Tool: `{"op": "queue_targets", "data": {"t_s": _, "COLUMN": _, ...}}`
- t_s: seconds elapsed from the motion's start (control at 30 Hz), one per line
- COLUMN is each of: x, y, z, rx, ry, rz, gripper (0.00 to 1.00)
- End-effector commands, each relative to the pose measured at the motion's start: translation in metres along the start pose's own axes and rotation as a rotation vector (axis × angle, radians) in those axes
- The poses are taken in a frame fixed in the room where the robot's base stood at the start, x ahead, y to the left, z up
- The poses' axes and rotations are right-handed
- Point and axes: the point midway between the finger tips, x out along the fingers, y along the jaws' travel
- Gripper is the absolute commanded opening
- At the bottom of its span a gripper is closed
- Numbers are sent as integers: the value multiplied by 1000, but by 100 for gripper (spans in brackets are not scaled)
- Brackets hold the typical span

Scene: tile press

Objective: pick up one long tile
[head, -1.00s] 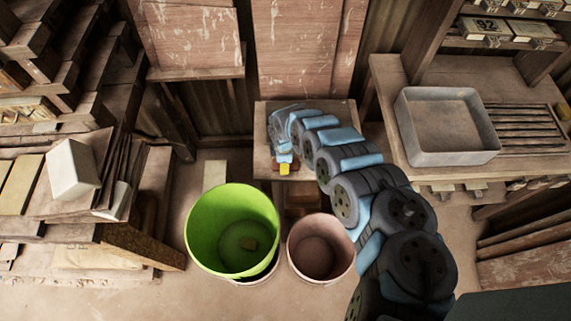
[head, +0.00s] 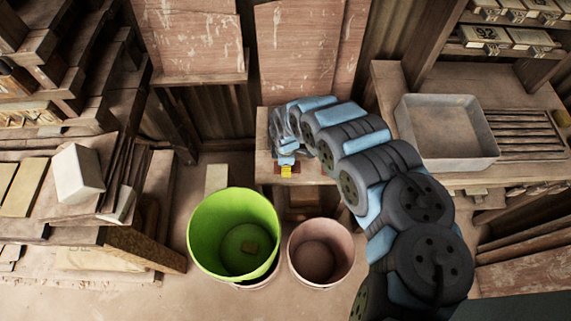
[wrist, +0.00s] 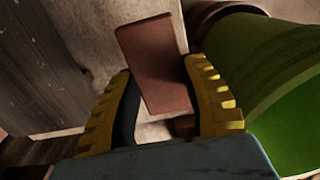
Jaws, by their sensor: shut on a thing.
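A long reddish-brown tile (wrist: 153,62) lies between the yellow fingers of my gripper (wrist: 160,103) in the wrist view. My gripper is shut on it, with the fingers at its two long sides. The tile's far end sticks out past the fingertips, and its near end shows above the grey-blue gripper body. In the head view my gripper (head: 287,171) is at the front edge of the small wooden table (head: 264,150). My arm hides much of that table. I cannot make out the held tile clearly in the head view.
A green bucket (head: 203,225) and a pinkish bucket (head: 297,258) stand on the floor just below my gripper. A grey tray (head: 449,158) sits on the right bench. Stacked boards and a white block (head: 78,175) are at left. Open floor lies at front left.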

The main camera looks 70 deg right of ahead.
Motion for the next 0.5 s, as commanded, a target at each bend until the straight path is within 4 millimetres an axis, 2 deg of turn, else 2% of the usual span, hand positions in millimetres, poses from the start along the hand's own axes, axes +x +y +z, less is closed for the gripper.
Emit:
{"op": "queue_targets", "data": {"t_s": 0.3, "x": -46, "y": -32, "z": 8, "rx": 0, "ry": -6, "rz": -2, "gripper": 7}}
{"op": "queue_targets", "data": {"t_s": 0.5, "x": -60, "y": -61, "z": 14, "rx": 3, "ry": -7, "rz": -2, "gripper": 7}}
